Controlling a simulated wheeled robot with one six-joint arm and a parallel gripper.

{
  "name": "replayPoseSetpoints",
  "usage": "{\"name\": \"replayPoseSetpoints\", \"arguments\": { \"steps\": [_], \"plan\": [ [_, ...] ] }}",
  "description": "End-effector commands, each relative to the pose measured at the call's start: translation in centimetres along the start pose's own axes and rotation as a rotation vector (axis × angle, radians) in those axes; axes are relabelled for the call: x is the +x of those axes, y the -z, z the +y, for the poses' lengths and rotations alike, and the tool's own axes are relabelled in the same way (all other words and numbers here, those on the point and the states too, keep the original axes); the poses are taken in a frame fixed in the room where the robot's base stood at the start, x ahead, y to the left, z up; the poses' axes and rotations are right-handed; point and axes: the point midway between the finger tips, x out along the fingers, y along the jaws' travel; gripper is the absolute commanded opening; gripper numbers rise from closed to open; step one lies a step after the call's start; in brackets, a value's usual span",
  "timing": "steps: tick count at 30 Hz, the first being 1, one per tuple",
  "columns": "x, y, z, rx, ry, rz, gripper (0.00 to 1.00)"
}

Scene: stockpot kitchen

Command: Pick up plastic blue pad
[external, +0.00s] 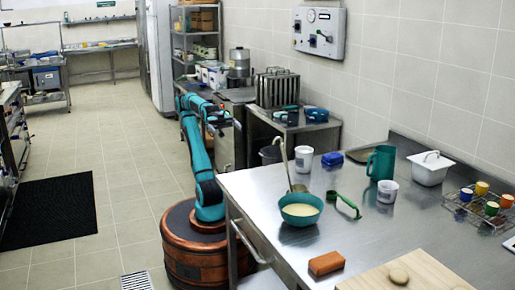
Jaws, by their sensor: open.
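A small dark blue pad (332,159) lies flat on the steel table, near its back left edge, behind the green scoop and left of the teal pitcher. It appears clear of the things around it. My gripper (218,117) is at the end of my raised teal arm, over by the farther counter, well to the left of the pad and apart from it. It is open; its fingers are small and hard to make out at this distance.
A green scoop (343,204) lies in front.

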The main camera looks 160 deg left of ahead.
Motion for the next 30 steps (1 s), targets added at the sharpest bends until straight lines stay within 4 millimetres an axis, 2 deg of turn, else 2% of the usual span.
{"name": "replayPoseSetpoints", "arguments": {
  "steps": [5, 11, 21, 30],
  "plan": [
    [1.2, 0.3, -0.9, -0.057, 0.028, -0.04, 1.0],
    [4.9, 1.4, -4.6, -0.289, 0.15, -0.173, 1.0],
    [10.6, 2.4, -13.6, -0.781, 0.466, -0.359, 1.0],
    [13.4, 2.2, -23.3, -1.223, 0.818, -0.423, 1.0]
  ]
}}
